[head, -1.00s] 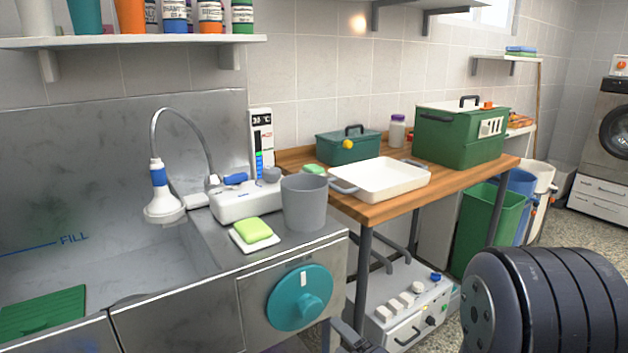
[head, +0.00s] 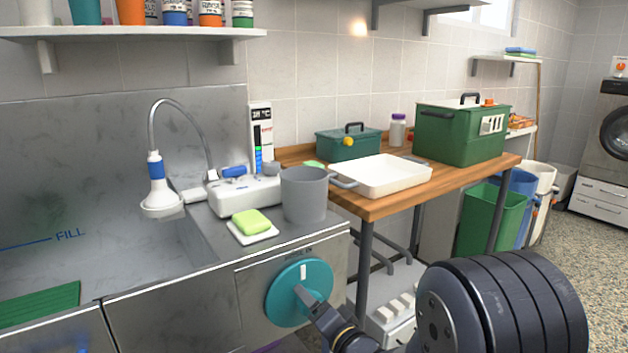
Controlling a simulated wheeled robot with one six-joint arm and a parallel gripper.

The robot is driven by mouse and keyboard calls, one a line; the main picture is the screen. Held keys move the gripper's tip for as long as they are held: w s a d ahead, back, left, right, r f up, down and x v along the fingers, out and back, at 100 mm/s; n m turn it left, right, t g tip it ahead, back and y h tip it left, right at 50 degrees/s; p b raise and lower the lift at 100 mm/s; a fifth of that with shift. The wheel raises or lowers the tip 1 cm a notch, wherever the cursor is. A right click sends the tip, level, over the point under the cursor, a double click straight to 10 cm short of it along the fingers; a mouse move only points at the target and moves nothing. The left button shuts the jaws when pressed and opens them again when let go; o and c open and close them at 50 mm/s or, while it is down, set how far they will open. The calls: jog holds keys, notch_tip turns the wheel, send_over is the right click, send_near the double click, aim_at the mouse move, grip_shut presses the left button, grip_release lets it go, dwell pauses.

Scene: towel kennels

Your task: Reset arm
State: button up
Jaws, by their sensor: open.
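My gripper (head: 312,299) is at the lower middle of the head view, in front of the teal dial (head: 288,305) on the metal sink unit. Its jaws are open and it holds nothing that I can see. Its tip overlaps the right part of the dial; I cannot tell whether it touches. My dark arm (head: 500,305) fills the lower right.
A grey pitcher (head: 306,196) and a green soap bar (head: 251,222) stand on the counter above the dial. A white tray (head: 390,176) and a green crate (head: 461,133) are on the wooden table (head: 420,196). A green bin (head: 492,219) stands right.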

jog(key=n+b, duration=0.3)
jog(key=n, duration=0.2)
jog(key=shift+f, duration=0.15)
jog(key=n+b, duration=0.3)
jog(key=n, duration=0.2)
jog(key=p+v, duration=0.1)
jog(key=v, duration=0.6)
jog(key=shift+p, duration=0.3)
jog(key=shift+s, duration=0.15)
